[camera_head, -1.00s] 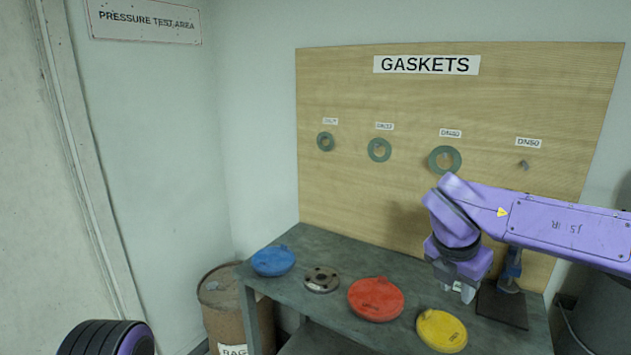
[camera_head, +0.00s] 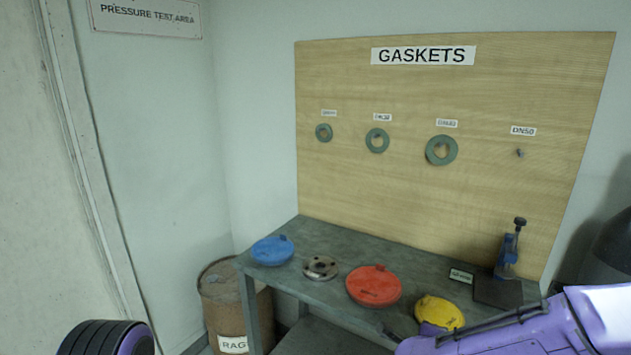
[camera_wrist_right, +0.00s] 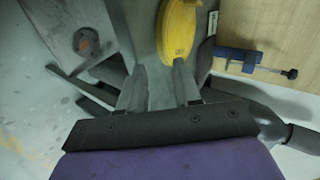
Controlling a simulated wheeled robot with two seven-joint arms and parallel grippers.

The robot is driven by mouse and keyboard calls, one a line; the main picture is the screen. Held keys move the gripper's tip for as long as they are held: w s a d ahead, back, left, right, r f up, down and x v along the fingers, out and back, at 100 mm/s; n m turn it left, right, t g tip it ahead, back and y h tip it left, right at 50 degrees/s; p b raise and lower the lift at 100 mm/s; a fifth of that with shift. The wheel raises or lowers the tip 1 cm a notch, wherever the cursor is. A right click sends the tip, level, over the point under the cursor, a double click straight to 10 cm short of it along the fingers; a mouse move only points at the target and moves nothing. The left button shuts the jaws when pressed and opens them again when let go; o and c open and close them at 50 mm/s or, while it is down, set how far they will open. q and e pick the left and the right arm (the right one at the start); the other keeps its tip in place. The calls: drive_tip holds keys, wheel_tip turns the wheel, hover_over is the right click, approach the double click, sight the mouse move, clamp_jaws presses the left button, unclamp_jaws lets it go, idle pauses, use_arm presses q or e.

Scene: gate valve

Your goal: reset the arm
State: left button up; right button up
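My right arm crosses the lower right of the head view, with its gripper out of sight there. In the right wrist view my right gripper (camera_wrist_right: 159,78) has its two fingers apart and nothing held between them. A yellow disc (camera_head: 440,312) lies on the grey workbench (camera_head: 335,306), partly hidden by my arm in the head view. It also shows just beyond the fingertips in the right wrist view (camera_wrist_right: 180,32). My left gripper is not in view.
A red disc (camera_head: 374,286), a metal flange (camera_head: 320,268) and a blue disc (camera_head: 272,250) lie on the bench. A blue clamp (camera_head: 508,255) stands at its right. Three gaskets hang on the wooden board (camera_head: 400,200); the DN50 peg (camera_head: 520,153) is bare. A rag barrel (camera_head: 222,300) stands left.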

drive_tip(key=s+f+n+y+b, duration=0.1)
drive_tip(key=s+f+n, duration=0.3)
drive_tip(key=f, duration=0.3)
drive_tip(key=s+f+n+y+b, duration=0.1)
drive_tip(key=s+f+n, duration=0.3)
drive_tip(key=f, duration=0.3)
drive_tip(key=s+d+f+n+g+b, duration=0.2)
drive_tip(key=s+f+n+g, duration=0.1)
drive_tip(key=s+f, duration=0.6)
drive_tip(key=s+d+f+n+g+b, duration=0.2)
drive_tip(key=s+f+n, duration=0.4)
drive_tip(key=s, duration=1)
wheel_tip(320, 180, down, 3)
drive_tip(key=shift+s+d+f+g+y+b, duration=0.25)
drive_tip(key=shift+d+g+y+b, duration=0.1)
drive_tip(key=shift+d+g, duration=0.25)
